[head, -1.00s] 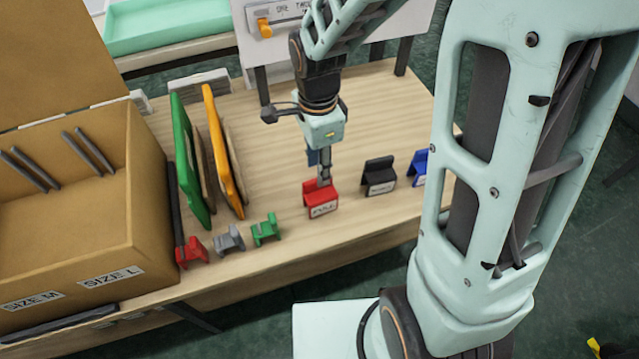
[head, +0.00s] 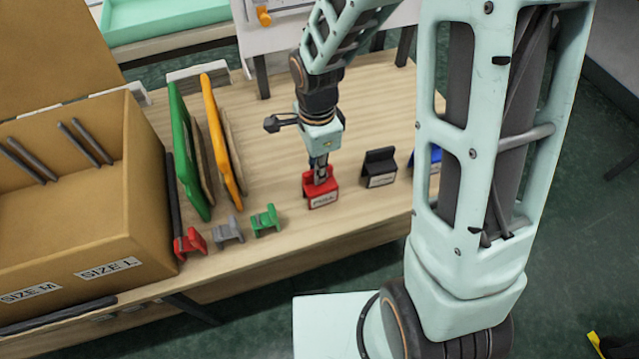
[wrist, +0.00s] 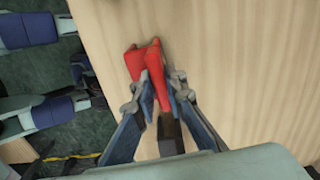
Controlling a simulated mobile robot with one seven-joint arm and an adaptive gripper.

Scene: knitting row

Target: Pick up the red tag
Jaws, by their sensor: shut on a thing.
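The red tag (head: 321,197) is a small folded piece with a white label on its front, at the middle of the wooden table near its front edge. My gripper (head: 321,176) comes down on it from above, and its fingers are shut on the tag's upper part. In the wrist view the red tag (wrist: 147,64) sits between the two fingertips of my gripper (wrist: 157,88). Whether the tag still touches the table is hard to tell.
A black tag (head: 379,167) and a partly hidden blue tag (head: 435,157) stand to the right. Small red (head: 189,243), grey (head: 229,230) and green (head: 264,220) pieces stand left, before green (head: 187,150) and orange (head: 222,140) panels. A brown box (head: 150,200) fills the table's left end.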

